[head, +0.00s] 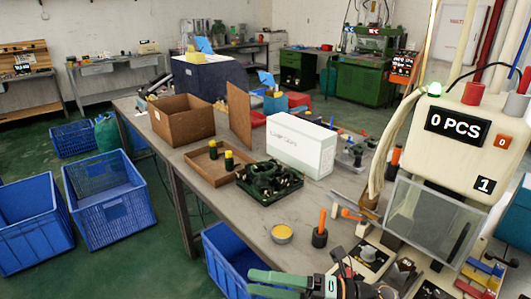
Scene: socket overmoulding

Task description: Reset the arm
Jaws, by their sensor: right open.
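My right gripper (256,283) shows at the bottom middle of the head view. Its two green fingers point left and stand apart with nothing between them. Its dark body is cut off by the bottom edge. It appears in front of the near edge of the grey workbench (225,205), with a blue crate beyond its fingers. My left gripper is not in view.
A machine with a "0 PCS" display (457,127) and clear guard stands at right. Blue crates (108,200) stand on the floor at left.

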